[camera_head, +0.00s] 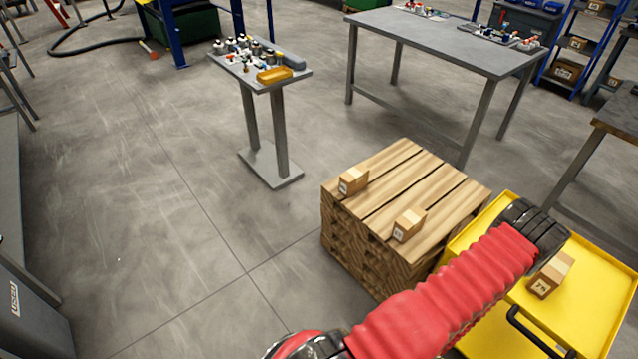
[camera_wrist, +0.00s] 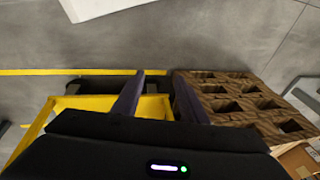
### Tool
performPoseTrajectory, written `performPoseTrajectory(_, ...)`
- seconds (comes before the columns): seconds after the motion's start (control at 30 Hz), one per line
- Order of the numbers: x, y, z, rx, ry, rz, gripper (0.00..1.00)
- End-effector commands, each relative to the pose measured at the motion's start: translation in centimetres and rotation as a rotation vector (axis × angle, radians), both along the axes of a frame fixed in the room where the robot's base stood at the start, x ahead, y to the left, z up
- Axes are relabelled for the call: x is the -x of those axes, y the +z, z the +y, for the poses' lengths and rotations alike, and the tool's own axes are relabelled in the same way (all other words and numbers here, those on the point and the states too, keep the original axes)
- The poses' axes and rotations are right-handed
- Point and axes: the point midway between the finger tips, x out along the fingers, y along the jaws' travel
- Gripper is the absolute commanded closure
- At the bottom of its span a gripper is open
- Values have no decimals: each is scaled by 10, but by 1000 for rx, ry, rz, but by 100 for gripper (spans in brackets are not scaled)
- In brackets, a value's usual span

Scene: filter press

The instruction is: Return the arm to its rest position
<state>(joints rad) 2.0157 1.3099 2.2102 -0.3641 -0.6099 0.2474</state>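My arm, in a red ribbed sleeve (camera_head: 445,295), stretches in the head view from the bottom middle up to the right, over the edge of a yellow cart (camera_head: 590,312). Its black far joint (camera_head: 533,225) lies over the cart's left part. I cannot make out my gripper's fingers in the head view. In the wrist view my gripper (camera_wrist: 157,82) shows two dark purplish fingers with a clear gap between them. It is open and nothing is between the fingers. Below them are the yellow cart's rim (camera_wrist: 92,102) and the pallet stack (camera_wrist: 240,95) to the right.
A wooden pallet stack (camera_head: 388,192) beside the cart carries two small boxes (camera_head: 353,180) (camera_head: 408,225). Another box (camera_head: 551,275) lies on the cart. A pedestal table (camera_head: 228,62) with small parts and a grey workbench (camera_head: 440,40) stand behind. The floor at left centre is clear.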

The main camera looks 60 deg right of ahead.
Motion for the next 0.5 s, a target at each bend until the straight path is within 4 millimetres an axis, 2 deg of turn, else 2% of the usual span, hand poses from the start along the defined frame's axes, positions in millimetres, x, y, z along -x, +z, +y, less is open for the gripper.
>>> performPoseTrajectory(0.27, -18, 52, -18, -126, 167, 65, 61)
performPoseTrajectory(0.5, -44, 103, -30, -203, 296, 115, 61)
